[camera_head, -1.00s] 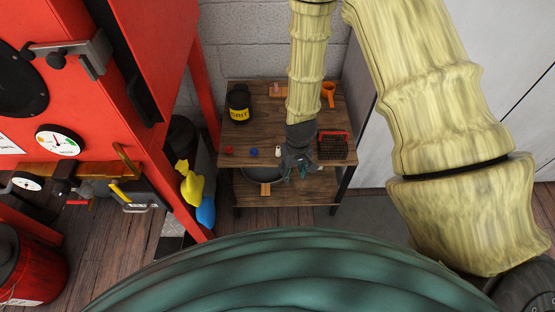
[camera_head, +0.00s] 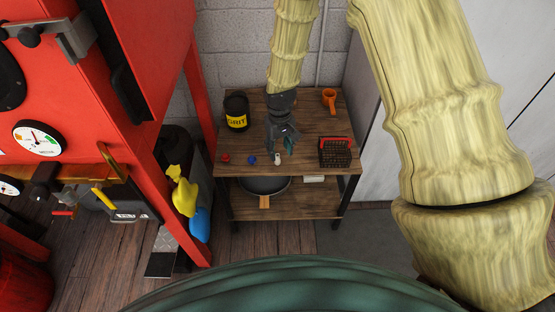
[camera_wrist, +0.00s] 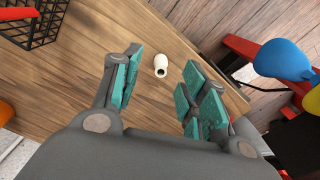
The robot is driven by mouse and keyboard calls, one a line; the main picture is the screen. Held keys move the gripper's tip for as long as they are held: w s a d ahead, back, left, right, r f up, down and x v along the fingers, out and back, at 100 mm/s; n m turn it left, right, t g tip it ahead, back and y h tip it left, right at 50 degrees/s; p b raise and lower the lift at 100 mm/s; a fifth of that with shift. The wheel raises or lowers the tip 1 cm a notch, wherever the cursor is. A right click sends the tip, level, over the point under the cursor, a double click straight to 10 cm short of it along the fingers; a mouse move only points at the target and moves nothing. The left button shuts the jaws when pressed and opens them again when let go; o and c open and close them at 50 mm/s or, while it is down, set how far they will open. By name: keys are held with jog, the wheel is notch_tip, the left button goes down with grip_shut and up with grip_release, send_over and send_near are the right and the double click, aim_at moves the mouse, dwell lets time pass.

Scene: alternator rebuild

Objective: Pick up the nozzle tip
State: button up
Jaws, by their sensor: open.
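The nozzle tip (camera_head: 277,159) is a small white, tapered piece near the front edge of the wooden table top. In the wrist view the nozzle tip (camera_wrist: 161,66) lies between and beyond my fingertips, with a dark opening facing the camera. My gripper (camera_head: 283,143) is just behind it in the head view. In the wrist view my gripper (camera_wrist: 158,85) is open and empty, its teal pads well apart on either side of the nozzle tip. The pads do not touch it.
A blue piece (camera_head: 251,160) and a red piece (camera_head: 226,158) lie left of the nozzle tip. A black wire basket (camera_head: 335,153) stands to the right. A black grit can (camera_head: 236,112) and an orange cup (camera_head: 329,98) stand farther back. A red cabinet frame (camera_head: 150,60) flanks the left.

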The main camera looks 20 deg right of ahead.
aim_at(277, 157)
jog(key=shift+w+a+f, duration=0.1)
jog(key=shift+w+f, duration=0.1)
jog(key=shift+f, duration=1.25)
jog(key=shift+w+a+f, duration=0.1)
jog(key=shift+w+f, duration=0.1)
jog(key=shift+f, duration=1.2)
grip_shut()
